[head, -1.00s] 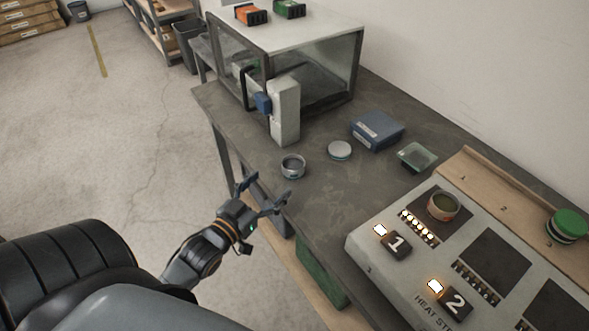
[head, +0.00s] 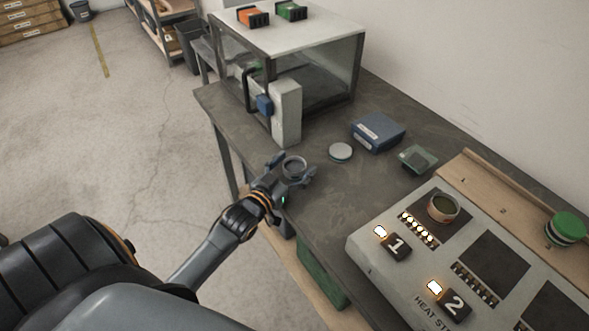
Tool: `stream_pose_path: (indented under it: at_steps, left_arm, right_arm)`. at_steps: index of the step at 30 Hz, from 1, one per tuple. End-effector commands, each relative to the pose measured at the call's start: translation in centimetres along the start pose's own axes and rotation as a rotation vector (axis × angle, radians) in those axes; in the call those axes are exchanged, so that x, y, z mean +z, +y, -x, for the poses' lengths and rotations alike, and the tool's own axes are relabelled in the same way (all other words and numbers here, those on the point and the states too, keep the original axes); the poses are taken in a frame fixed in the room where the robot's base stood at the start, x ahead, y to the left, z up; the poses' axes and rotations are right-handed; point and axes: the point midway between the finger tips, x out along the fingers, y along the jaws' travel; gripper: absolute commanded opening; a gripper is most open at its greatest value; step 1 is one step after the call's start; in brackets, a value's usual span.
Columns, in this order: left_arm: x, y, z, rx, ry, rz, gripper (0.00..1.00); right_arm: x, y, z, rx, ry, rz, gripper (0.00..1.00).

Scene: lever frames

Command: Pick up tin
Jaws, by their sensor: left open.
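The tin (head: 294,165) is a small round open metal cup near the left front edge of the dark workbench. My left gripper (head: 293,175) is open around the tin, one finger on each side. Its near wall is partly hidden by the gripper. I cannot tell whether the fingers touch it. A flat round grey lid (head: 340,152) lies on the bench to the right of the tin. My right gripper is not in view.
A glass-sided cabinet (head: 320,75) with a grey block at its front stands behind. A blue box (head: 377,131) and a small clear green box (head: 416,158) lie to the right. A heating station (head: 420,260) with an open can (head: 442,208) fills the front right.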

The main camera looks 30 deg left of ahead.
Motion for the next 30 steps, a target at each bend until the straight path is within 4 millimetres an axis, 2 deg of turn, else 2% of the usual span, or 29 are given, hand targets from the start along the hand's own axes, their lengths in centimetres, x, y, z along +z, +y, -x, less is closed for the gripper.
stream_pose_path:
  at_steps: [2, 9, 11, 22, 29, 30]
  left_arm:
    - [0.0, 0.0, 0.0, 0.0, 0.0, 0.0, 0.77]
    - [0.0, 0.0, 0.0, 0.0, 0.0, 0.0, 0.28]
    - [0.0, 0.0, 0.1, 0.0, 0.0, 0.0, 0.17]
    - [-0.6, 0.0, 0.1, 0.0, 0.002, 0.0, 0.17]
    - [-3.5, 0.0, 0.2, 0.001, 0.005, -0.001, 0.17]
    - [-4.0, 0.3, 0.9, 0.001, 0.002, 0.001, 0.17]
  right_arm:
    - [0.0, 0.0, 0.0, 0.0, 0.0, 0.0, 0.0]
    - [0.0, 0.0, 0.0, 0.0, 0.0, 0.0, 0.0]
    - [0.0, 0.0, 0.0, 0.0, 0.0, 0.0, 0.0]
    - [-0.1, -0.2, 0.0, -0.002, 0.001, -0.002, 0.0]
    - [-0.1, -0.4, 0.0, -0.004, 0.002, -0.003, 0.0]
    - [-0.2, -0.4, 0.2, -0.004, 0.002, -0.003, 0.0]
